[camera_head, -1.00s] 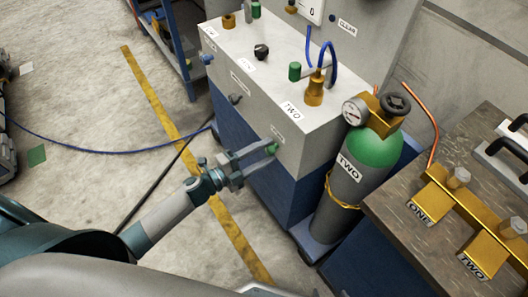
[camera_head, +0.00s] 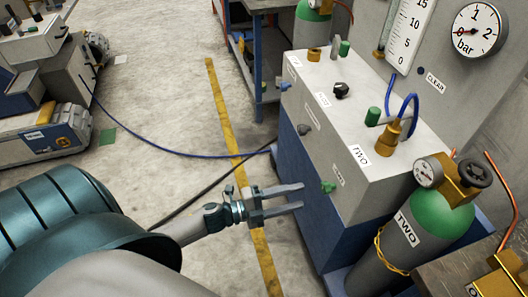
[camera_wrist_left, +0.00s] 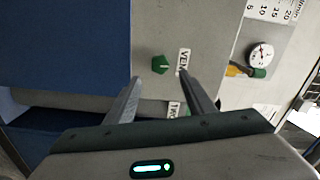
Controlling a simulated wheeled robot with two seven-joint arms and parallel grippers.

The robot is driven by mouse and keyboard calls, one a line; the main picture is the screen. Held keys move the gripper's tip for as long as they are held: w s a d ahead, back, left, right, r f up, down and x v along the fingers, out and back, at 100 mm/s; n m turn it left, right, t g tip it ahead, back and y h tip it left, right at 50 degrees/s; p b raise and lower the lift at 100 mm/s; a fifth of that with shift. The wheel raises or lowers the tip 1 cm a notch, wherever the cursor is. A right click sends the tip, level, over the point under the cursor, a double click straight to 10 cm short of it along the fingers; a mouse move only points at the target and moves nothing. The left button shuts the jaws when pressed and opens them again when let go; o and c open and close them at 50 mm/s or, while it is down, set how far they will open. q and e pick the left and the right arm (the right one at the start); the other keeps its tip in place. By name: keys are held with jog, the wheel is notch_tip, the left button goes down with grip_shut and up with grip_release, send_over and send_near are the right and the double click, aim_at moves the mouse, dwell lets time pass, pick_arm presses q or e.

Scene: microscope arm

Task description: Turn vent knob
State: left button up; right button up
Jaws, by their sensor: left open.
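The vent knob (camera_head: 328,187) is a small green knob on the white front face of a cabinet (camera_head: 375,170), beside a small label. In the left wrist view the green knob (camera_wrist_left: 160,64) sits next to a label whose visible letters read "VEN". My left gripper (camera_head: 301,196) is open and empty, its fingers pointing at the front face, a little left of the knob and apart from it. In the left wrist view the knob shows between and beyond the two fingertips (camera_wrist_left: 159,78). My right gripper is in no view.
A grey knob (camera_head: 303,129) is farther back on the same face. A black knob (camera_head: 341,90) and brass fittings stand on the cabinet top. A green-shouldered gas cylinder (camera_head: 440,215) labelled TWO stands at the right. Hoses cross the open floor at left.

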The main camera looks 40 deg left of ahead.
pick_arm(q)
jog(key=b+v, duration=0.1)
jog(key=v, duration=0.7)
jog(key=shift+s+a, duration=0.25)
jog(key=shift+s, duration=0.1)
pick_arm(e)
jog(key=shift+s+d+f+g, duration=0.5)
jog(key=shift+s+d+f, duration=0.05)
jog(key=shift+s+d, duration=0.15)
pick_arm(q)
notch_tip(320, 180, down, 21)
jog(key=a+n+g+y, duration=0.1)
jog(key=a+n+y, duration=0.2)
jog(key=n+y, duration=0.8)
jog(key=s+d+f+n+g, duration=0.4)
jog(key=s+f, duration=0.3)
jog(key=f, duration=0.2)
jog(key=s+d+f+n+g+h+p, duration=0.1)
jog(key=s+d+f+n+g, duration=0.2)
jog(key=s+d+f+n, duration=0.2)
jog(key=shift+s+d+f+n+g, duration=0.35)
jog(key=shift+s+d+f, duration=0.95)
jog(key=shift+f, duration=0.75)
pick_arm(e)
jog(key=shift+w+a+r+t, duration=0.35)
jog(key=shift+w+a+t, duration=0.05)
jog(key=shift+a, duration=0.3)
pick_arm(q)
jog(key=shift+s+a, duration=0.15)
